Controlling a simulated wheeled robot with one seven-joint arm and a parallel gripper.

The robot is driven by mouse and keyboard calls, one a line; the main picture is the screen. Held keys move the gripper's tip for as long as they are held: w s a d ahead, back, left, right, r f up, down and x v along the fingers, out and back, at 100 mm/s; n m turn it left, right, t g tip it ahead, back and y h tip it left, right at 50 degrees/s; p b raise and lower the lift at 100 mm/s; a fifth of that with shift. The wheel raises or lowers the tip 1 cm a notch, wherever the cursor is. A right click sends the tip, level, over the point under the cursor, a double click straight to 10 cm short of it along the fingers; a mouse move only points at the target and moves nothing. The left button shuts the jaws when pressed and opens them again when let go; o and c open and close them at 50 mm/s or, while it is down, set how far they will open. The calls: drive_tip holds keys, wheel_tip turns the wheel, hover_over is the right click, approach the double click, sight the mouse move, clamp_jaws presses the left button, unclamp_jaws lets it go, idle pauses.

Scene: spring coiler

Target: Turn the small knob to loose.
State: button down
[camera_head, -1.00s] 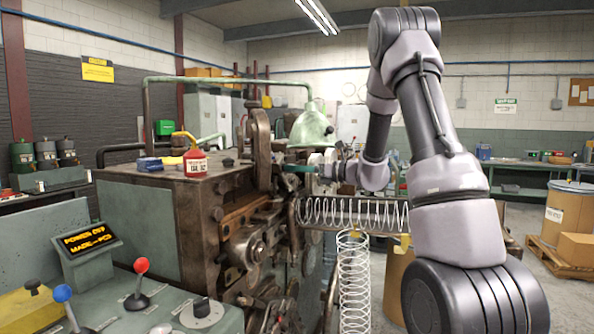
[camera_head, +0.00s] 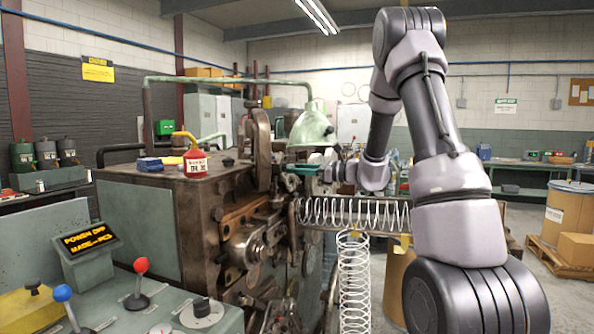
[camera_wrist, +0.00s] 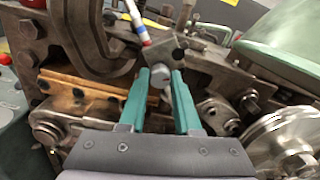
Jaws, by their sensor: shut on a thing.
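The small knob (camera_wrist: 158,81) is a grey, rounded metal piece on a dark block of the machine, in the middle of the wrist view. My gripper (camera_wrist: 160,74) has its two teal fingers on either side of it, shut on it. In the head view my gripper (camera_head: 296,169) reaches in from the right to the upper front of the coiling machine (camera_head: 140,215); there the knob is hidden. I cannot read any loose or tight marking.
A green lamp shade (camera_head: 311,128) hangs close to my gripper. A horizontal spring (camera_head: 345,213) lies below my forearm. The control panel (camera_head: 110,290) with levers stands at front left.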

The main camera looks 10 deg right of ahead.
drive_tip(key=n, duration=1.3)
drive_tip(key=shift+n, duration=0.3)
idle(0.4)
drive_tip(key=c, duration=0.6)
unclamp_jaws()
drive_tip(key=v, duration=1.1)
drive_tip(key=shift+a, duration=0.1)
